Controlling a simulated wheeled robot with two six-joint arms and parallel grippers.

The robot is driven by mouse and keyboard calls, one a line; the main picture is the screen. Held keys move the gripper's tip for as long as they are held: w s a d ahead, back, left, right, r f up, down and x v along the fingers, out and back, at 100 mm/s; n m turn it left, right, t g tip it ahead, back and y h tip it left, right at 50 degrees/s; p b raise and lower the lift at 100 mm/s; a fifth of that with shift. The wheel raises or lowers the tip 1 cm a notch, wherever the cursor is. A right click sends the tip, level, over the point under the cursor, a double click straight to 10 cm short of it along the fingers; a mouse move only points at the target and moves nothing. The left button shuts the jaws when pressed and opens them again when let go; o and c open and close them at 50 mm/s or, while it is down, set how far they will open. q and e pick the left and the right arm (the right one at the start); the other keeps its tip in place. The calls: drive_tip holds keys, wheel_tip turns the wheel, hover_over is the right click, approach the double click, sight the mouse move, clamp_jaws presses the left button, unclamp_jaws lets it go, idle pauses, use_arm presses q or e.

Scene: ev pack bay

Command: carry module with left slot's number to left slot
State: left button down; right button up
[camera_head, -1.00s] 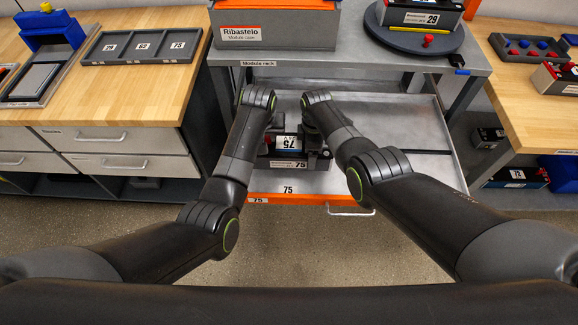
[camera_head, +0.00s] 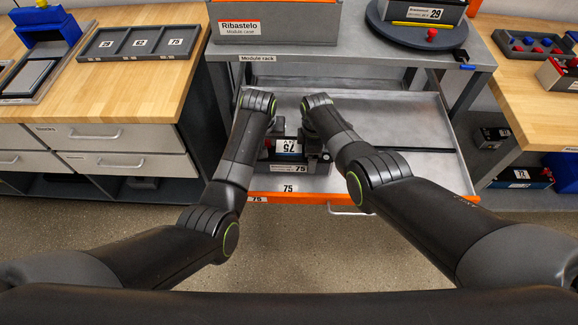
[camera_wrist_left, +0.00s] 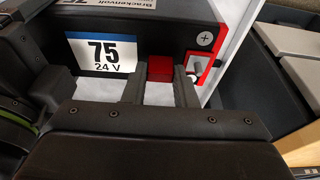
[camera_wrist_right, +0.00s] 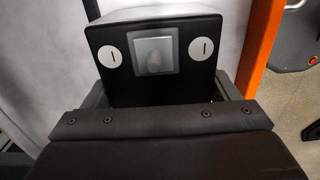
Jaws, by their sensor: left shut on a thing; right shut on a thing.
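The dark module marked 75 (camera_head: 300,168) is in the open drawer, seen between my two forearms. Its white and blue 75 label (camera_wrist_left: 102,52) shows in the left wrist view. My left gripper (camera_wrist_left: 168,88) is shut on it by a red part near the label. My right gripper (camera_wrist_right: 160,95) is shut on a dark block end of the module with a grey square between two round discs. I cannot tell whether the module touches the drawer floor. A grey tray (camera_head: 97,55) on the left bench has labels 29, 62 and apparently 75, left to right.
The drawer (camera_head: 395,120) has an orange front marked 75 and free floor at right. Above it, the module rack (camera_head: 345,63) holds a grey Ribastelo case (camera_head: 280,34) and a turntable (camera_head: 395,38) with module 29 (camera_head: 418,13). Benches stand left and right.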

use_arm(q)
drive_tip(key=shift+f+b, duration=0.65)
drive_tip(key=shift+f, duration=0.15)
use_arm(e)
drive_tip(key=shift+w+f, duration=0.1)
drive_tip(key=shift+f, duration=0.6)
use_arm(q)
drive_tip(key=c, duration=1.4)
unclamp_jaws()
drive_tip(key=shift+r, duration=0.1)
use_arm(e)
drive_tip(key=o, duration=1.8)
use_arm(q)
drive_tip(key=shift+o, duration=1.2)
drive_tip(key=shift+s, duration=0.1)
use_arm(e)
drive_tip(key=shift+o, duration=0.8)
drive_tip(key=shift+r, duration=0.1)
use_arm(q)
drive_tip(key=shift+r, duration=0.15)
use_arm(e)
wheel_tip(320, 180, up, 12)
use_arm(q)
drive_tip(key=v, duration=1.1)
drive_tip(key=shift+s+r, duration=0.2)
drive_tip(key=shift+r, duration=0.15)
